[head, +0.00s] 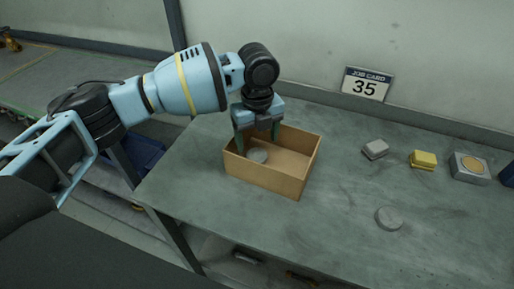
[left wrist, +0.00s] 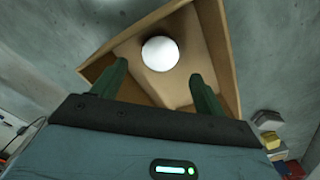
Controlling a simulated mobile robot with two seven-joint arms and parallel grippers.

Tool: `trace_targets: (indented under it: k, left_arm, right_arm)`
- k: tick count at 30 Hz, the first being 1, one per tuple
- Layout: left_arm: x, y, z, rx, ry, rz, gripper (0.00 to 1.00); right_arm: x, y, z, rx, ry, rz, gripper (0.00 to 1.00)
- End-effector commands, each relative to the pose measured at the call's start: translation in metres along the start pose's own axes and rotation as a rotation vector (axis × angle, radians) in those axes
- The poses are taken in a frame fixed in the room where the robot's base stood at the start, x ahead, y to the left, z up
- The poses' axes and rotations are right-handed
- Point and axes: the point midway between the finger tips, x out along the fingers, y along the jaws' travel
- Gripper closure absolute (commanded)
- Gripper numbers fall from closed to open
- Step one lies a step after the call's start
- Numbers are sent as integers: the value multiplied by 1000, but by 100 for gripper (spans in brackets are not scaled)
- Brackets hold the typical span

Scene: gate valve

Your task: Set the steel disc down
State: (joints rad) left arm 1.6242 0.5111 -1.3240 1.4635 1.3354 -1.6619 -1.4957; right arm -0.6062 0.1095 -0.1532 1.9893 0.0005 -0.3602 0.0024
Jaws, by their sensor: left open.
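A round grey steel disc (head: 258,156) lies in the left part of an open cardboard box (head: 264,180) on the table. In the left wrist view the disc (left wrist: 160,54) looks bright white inside the box (left wrist: 229,75), beyond and between the fingertips. My left gripper (head: 257,142) points down over the box with its fingers spread. It also shows in the left wrist view (left wrist: 160,80), open, with the disc apart from both green fingers. A second grey disc (head: 389,218) lies on the table to the right. My right gripper is not in view.
A grey block (head: 375,149), a yellow block (head: 423,160) and a grey block with a round tan top (head: 470,168) stand right of the box. A job card marked 35 (head: 366,84) is at the wall. The table (head: 320,235) in front is clear.

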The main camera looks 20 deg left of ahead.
Motion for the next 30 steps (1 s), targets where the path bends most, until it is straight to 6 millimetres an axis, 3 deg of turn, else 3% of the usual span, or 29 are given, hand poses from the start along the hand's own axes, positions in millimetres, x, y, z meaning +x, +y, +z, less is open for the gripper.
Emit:
trace_targets:
  k: [6, 12, 30]
  left_arm:
    - [-42, 0, 0, 2, -2, -2, 27]
    - [-63, 0, 0, 2, 0, 0, 27]
    - [-67, 0, 0, 1, 0, 1, 27]
  right_arm:
    - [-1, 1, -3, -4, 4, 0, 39]
    - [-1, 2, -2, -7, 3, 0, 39]
    - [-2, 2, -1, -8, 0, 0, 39]
